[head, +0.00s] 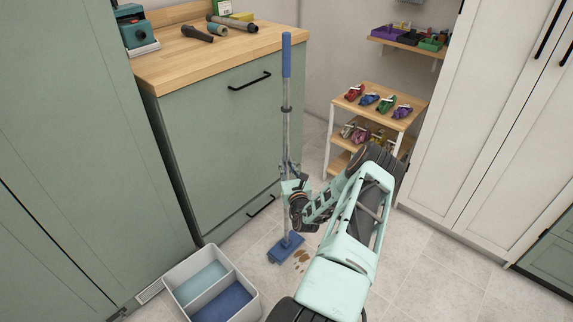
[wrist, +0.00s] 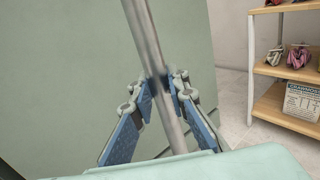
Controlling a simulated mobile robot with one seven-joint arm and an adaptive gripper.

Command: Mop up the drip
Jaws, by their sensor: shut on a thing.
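A mop (head: 286,120) with a blue grip and a grey pole stands nearly upright in front of the green cabinet. Its flat blue head (head: 285,247) is on the tiled floor. The brown drip (head: 301,257) lies on the tiles just right of the mop head, as several small spots. My gripper (head: 291,183) is shut on the pole at about mid-height. In the wrist view, the grey pole (wrist: 167,75) runs between the blue-padded fingers of my gripper (wrist: 164,92). The mop head and drip are out of the wrist view.
A two-part bin (head: 211,284) with light and dark blue compartments stands left of the mop head. The green cabinet (head: 215,130) is close behind the pole. A small shelf (head: 385,112) with colourful bundles stands at the back right. Floor right of my arm is clear.

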